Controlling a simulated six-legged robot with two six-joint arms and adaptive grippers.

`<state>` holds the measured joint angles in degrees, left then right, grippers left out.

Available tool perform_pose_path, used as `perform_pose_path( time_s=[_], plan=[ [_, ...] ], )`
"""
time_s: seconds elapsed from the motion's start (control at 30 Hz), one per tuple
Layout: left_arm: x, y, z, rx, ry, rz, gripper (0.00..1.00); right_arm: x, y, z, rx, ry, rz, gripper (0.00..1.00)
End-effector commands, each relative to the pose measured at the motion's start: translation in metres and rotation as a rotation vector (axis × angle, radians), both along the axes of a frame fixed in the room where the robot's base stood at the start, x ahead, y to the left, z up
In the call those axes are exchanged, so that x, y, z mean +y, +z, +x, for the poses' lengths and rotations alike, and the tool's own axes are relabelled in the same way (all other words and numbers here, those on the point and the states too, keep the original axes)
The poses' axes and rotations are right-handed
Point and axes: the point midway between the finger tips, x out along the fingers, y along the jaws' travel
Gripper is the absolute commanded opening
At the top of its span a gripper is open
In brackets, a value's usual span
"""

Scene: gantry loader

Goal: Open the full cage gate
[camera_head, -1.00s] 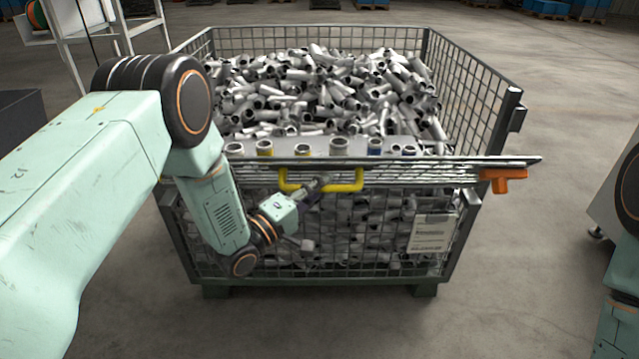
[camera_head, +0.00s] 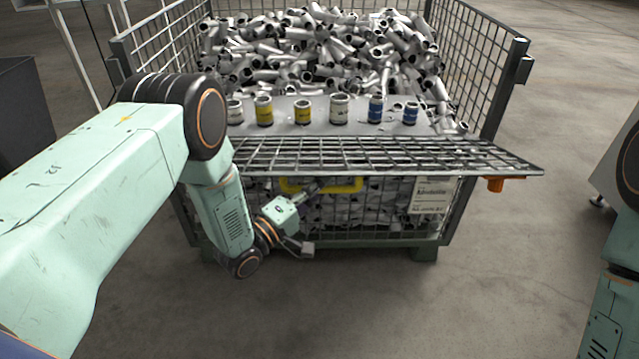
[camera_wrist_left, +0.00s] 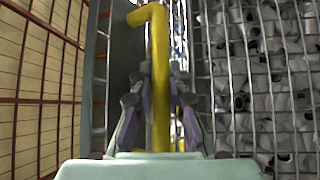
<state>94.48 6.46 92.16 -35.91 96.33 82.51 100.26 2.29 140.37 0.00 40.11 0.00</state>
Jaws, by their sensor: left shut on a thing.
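The wire cage (camera_head: 488,100) is heaped with grey metal pipe fittings (camera_head: 330,50). Its hinged mesh gate (camera_head: 400,156) is folded outward and tilts down toward me across the cage front. A yellow handle (camera_head: 345,186) shows below the gate's mesh in the head view, and it also shows in the left wrist view (camera_wrist_left: 160,60). My left gripper (camera_head: 312,190) is shut on the yellow handle, with its fingers on both sides of the bar (camera_wrist_left: 160,100). An orange latch piece (camera_head: 495,185) is under the gate's right end. My right gripper is out of view.
Several jars with yellow, white and blue bands (camera_head: 340,108) stand in a row on a grey panel (camera_head: 285,120) behind the gate. A white label (camera_head: 430,195) hangs on the lower front mesh. Open concrete floor (camera_head: 530,270) lies right of the cage.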

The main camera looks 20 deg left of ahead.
Motion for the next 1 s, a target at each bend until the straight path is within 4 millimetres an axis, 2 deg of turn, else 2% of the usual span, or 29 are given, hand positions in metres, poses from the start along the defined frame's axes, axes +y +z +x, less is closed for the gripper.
perform_pose_path(
  time_s=[0.47,0.5,0.77,1.0],
  plan=[
    [-0.0014,-0.0008,-0.0018,-0.005,-0.003,-0.002,0.00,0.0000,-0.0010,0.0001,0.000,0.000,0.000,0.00],
    [-0.0015,-0.0008,-0.0019,-0.005,-0.003,-0.002,0.17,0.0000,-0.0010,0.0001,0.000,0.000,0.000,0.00],
    [-0.0012,0.0000,-0.0012,-0.007,-0.002,-0.002,0.39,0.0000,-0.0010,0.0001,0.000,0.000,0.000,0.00],
    [-0.0004,0.0006,-0.0005,-0.008,0.000,-0.002,0.39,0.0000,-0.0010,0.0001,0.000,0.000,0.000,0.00]
  ],
)
